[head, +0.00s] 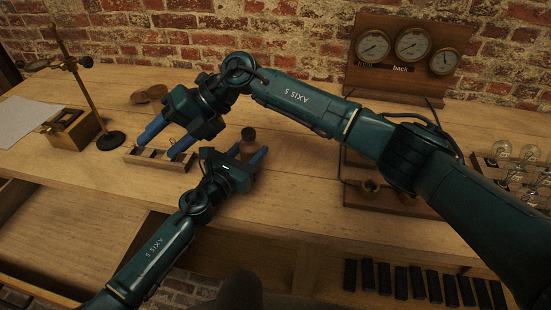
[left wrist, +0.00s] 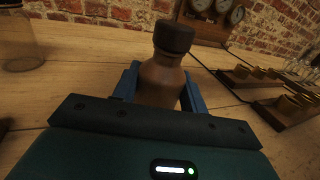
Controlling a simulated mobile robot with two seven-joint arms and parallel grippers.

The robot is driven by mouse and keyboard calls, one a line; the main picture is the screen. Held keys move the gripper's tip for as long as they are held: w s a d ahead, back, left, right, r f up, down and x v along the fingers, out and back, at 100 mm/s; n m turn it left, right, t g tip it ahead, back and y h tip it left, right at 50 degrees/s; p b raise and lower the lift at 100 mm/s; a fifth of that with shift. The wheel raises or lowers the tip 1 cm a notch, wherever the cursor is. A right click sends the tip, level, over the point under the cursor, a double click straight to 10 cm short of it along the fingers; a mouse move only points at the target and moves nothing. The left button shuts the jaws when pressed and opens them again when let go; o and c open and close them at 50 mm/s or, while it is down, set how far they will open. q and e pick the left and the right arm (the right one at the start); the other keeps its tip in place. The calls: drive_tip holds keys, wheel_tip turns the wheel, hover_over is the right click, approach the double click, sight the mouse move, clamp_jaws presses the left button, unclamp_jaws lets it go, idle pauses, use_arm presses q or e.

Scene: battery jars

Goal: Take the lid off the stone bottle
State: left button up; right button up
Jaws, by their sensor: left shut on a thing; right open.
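The stone bottle is brown, with a tapering shoulder (left wrist: 160,78) and a dark lid (left wrist: 173,37) on its neck in the left wrist view. It stands upright on the workbench, and its top (head: 248,133) shows in the head view. My left gripper (head: 249,153) is shut on the bottle's body, one blue finger on each side, below the lid. The bottle's lower part is hidden by the gripper. My right gripper (head: 156,148) is open and empty, to the left of the bottle, above a wooden rack.
The wooden rack (head: 186,174) with compartments lies beneath my right gripper. Gauges (head: 408,46) stand at the back; glass bulbs (head: 502,152) are at the right.

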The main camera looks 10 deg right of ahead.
wheel_tip(320, 180, up, 7)
drive_tip(key=s+a+m+t+y, duration=0.2)
drive_tip(key=m+t+y, duration=0.1)
drive_tip(key=m+y, duration=0.5)
drive_tip(key=w+d+r+m+t+y, duration=0.1)
drive_tip(key=w+d+m+t+y, duration=0.1)
drive_tip(key=d+m+t, duration=0.45)
drive_tip(key=m+t+h, duration=0.8)
drive_tip(key=m+h, duration=0.5)
drive_tip(key=m, duration=0.8)
approach(252, 138)
drive_tip(key=x, duration=1.1)
drive_tip(key=shift+w+a+f, duration=0.1)
drive_tip(key=shift+w, duration=0.2)
drive_tip(key=shift+c, duration=0.4)
